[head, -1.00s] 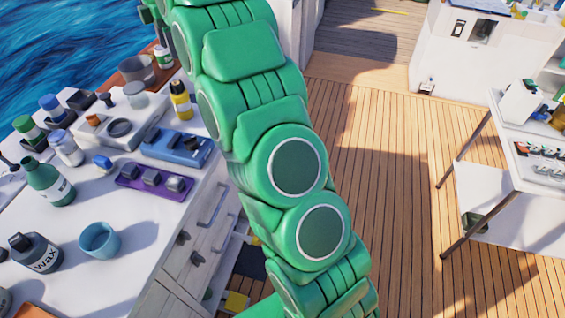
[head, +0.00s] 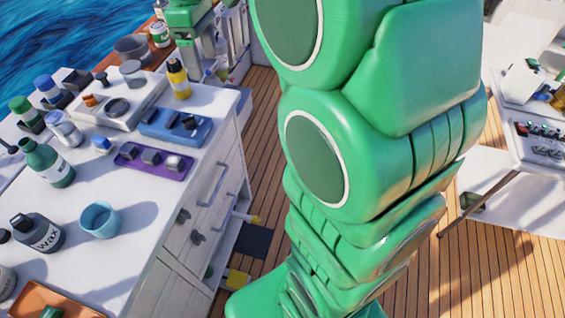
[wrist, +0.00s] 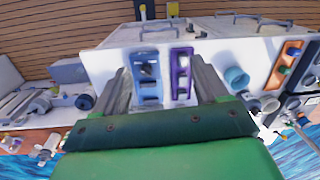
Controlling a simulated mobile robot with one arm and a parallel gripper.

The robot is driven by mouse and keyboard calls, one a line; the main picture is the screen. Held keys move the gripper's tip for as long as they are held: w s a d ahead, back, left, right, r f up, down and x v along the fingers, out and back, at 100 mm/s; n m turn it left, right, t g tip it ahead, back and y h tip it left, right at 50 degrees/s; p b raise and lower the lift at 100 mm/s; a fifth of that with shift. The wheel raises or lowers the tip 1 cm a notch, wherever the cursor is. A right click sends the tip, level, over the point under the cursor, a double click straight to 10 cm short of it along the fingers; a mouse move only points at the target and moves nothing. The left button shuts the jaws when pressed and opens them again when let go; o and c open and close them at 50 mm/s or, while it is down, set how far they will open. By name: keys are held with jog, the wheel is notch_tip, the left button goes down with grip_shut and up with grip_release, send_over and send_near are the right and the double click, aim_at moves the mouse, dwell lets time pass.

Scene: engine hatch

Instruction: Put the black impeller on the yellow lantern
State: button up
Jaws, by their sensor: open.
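An upright yellow thing with a dark top (head: 178,80), which looks like the lantern, stands at the far right corner of the white bench in the head view. I cannot pick it out in the wrist view. A small black piece in the blue tray, possibly the impeller (wrist: 147,70), shows between my fingers in the wrist view; its shape is too small to be sure. My gripper (head: 203,62) is at the top left of the head view, above or beyond the bench's far end. In the wrist view its grey fingers are spread apart and empty.
On the bench are a blue tray (head: 174,126), a purple tray (head: 131,164) with grey parts, a blue cup (head: 100,221) and several bottles. A raised white tray (head: 113,121) lies near the yellow thing. Another table (head: 537,145) stands at right across the wooden deck.

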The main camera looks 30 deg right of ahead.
jog(key=s+f+m, duration=0.3)
jog(key=s, duration=0.6)
jog(key=s+d+f+m, duration=0.1)
jog(key=s+f+m, duration=0.2)
jog(key=s, duration=0.7)
jog(key=s+d+f+m, duration=0.1)
jog(key=s+f+m, duration=0.2)
jog(key=s, duration=0.6)
jog(key=shift+s+d+f+m+g, duration=0.25)
jog(key=shift+s+f+m+g, duration=0.15)
jog(key=shift+m, duration=0.4)
